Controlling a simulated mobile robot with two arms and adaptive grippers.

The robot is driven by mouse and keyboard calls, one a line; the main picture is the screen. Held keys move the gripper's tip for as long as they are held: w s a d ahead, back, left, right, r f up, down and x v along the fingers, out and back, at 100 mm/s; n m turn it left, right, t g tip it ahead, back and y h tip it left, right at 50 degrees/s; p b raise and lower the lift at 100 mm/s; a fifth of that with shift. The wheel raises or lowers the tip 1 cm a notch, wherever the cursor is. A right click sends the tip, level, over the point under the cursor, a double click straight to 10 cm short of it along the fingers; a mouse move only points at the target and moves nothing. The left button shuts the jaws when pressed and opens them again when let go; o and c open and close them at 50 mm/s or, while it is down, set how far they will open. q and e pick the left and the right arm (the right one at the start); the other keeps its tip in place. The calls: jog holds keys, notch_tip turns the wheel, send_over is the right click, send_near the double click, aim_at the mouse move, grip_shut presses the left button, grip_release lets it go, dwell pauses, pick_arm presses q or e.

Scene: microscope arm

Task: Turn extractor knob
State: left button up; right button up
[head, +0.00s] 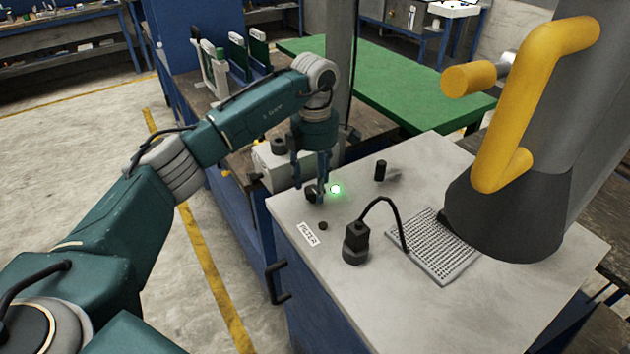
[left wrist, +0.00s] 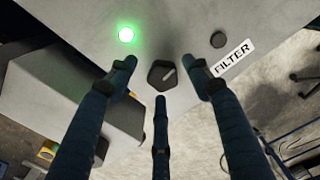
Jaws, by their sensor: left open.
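The extractor knob (left wrist: 163,75) is a dark knob with a pale pointer line, set in the grey top near a lit green lamp (left wrist: 126,34). In the head view the knob (head: 311,191) is partly hidden by my left gripper (head: 317,190). My left gripper's fingers point down at it. In the left wrist view the left gripper (left wrist: 160,80) has its three fingers spread around the knob, with gaps visible between fingertips and knob. The extractor hood (head: 510,215) is dark grey, with a yellow handle (head: 515,110) above it. My right gripper is not in view.
A FILTER label (head: 308,234) and a small dark button (head: 323,226) lie just in front of the knob. A black gooseneck device (head: 356,243), a black cylinder (head: 380,170) and a perforated plate (head: 440,250) are on the same grey top. A green table (head: 410,85) stands behind.

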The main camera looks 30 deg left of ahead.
pick_arm(q)
jog(key=shift+s+f, duration=0.1)
jog(key=shift+f, duration=0.4)
jog(key=c, duration=1.1)
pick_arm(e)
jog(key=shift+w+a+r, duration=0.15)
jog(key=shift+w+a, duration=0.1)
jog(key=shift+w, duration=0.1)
